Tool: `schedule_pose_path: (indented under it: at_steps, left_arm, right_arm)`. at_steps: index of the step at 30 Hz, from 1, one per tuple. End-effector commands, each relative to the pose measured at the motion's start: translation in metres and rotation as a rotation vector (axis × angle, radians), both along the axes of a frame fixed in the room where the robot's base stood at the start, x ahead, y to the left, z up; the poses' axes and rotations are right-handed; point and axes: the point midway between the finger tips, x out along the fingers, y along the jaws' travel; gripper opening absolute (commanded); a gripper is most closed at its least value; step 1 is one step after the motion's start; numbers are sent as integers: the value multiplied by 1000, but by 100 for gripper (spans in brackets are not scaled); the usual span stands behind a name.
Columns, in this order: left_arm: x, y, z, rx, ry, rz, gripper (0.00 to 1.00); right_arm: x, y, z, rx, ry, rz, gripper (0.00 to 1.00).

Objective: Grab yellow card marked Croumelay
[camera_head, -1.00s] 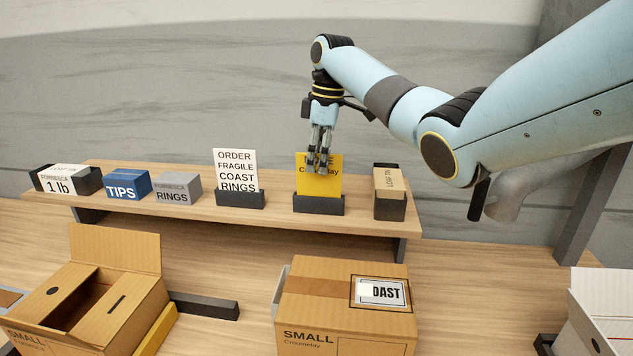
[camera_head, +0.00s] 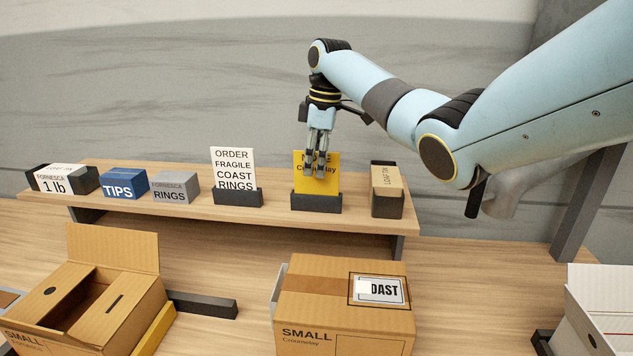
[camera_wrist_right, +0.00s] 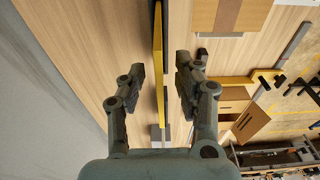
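The yellow card (camera_head: 328,189) stands upright in a dark holder (camera_head: 316,203) on the raised shelf. Its visible lettering ends in "lay"; part of the text is hidden by my fingers. My right gripper (camera_head: 313,172) points down at the card's upper part. In the right wrist view the card (camera_wrist_right: 158,60) appears edge-on as a thin yellow strip between the two fingers of the right gripper (camera_wrist_right: 160,80). The fingers are apart, with gaps on both sides of the card. My left gripper is not in view.
A white card (camera_head: 233,165) stands left of the yellow one, and a tan box (camera_head: 387,180) in a dark holder stands right. Grey (camera_head: 175,187) and blue (camera_head: 124,185) boxes are farther left. A closed carton (camera_head: 330,325) and an open carton (camera_head: 125,270) sit below.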

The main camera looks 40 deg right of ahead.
Motion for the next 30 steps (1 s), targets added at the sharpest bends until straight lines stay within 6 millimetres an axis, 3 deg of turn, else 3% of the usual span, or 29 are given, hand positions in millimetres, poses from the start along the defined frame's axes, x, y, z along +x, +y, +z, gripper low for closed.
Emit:
schedule_pose_path:
  at_steps: [3, 10, 22, 30]
  left_arm:
    - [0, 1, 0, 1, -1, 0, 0]
    - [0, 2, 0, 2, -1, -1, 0]
    - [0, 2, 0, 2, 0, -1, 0]
    - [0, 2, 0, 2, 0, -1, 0]
  right_arm:
    - [0, 0, 0, 0, 0, 0, 30]
    - [0, 0, 0, 0, 0, 0, 0]
    - [0, 0, 1, 0, 0, 0, 0]
    - [3, -1, 18, 0, -3, -4, 0]
